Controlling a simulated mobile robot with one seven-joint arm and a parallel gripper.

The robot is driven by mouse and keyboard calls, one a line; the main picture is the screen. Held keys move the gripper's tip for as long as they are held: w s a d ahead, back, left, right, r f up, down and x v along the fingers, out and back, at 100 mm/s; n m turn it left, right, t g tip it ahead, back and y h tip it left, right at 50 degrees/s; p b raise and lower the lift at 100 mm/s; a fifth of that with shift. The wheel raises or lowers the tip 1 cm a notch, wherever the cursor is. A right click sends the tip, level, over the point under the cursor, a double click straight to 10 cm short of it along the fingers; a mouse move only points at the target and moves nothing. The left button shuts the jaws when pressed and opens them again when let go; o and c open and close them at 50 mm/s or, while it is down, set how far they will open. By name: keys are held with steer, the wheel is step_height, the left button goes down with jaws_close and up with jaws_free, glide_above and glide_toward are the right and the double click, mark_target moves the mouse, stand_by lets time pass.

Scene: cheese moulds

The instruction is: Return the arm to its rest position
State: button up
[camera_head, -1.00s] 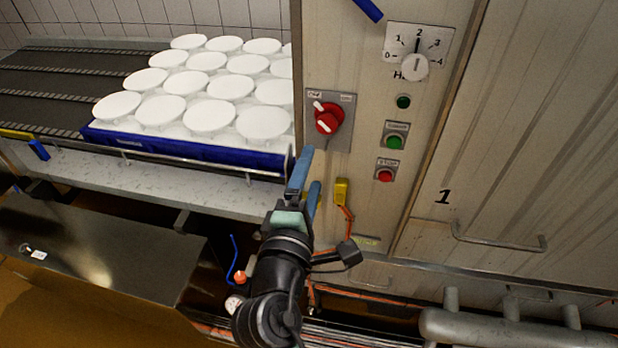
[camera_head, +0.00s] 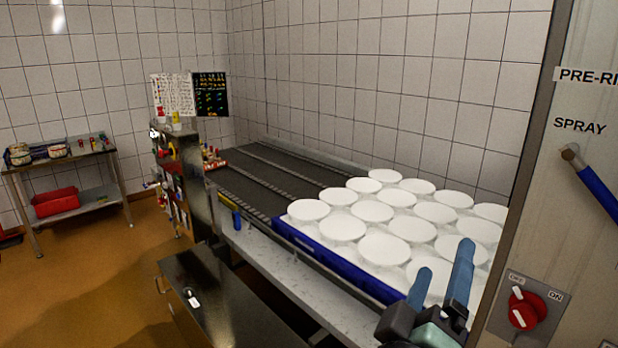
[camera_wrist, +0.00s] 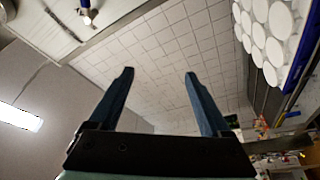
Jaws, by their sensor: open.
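My gripper (camera_head: 440,278) shows at the bottom right of the head view, with two blue fingers pointing up in front of the tray of white moulds. In the wrist view my gripper (camera_wrist: 158,80) is open, its fingers wide apart with nothing between them. Tiled wall and ceiling lie beyond the fingers. The rest of my arm is out of the head view.
White round moulds (camera_head: 385,249) stand in rows in a blue tray (camera_head: 335,262) on the conveyor (camera_head: 262,175). A cabinet with a red switch (camera_head: 525,308) and a blue-handled lever (camera_head: 598,190) stands at right. Orange floor (camera_head: 100,270) is open at left.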

steer(key=s+a+r+m+t+y, duration=0.1)
steer(key=s+a+r+t+y, duration=0.2)
steer(key=a+r, duration=0.2)
steer(key=s+a+r+m+t+y+b, duration=0.1)
steer(key=a+r, duration=0.5)
steer(key=r, duration=0.6)
steer(key=s+a+r+m+t+y, duration=0.3)
steer(key=s+a+r+t+y, duration=0.2)
steer(key=r, duration=0.3)
steer(key=shift+s+a+r+t+y, duration=0.25)
steer(key=shift+s+a+t+y, duration=0.15)
steer(key=shift+t+y, duration=0.5)
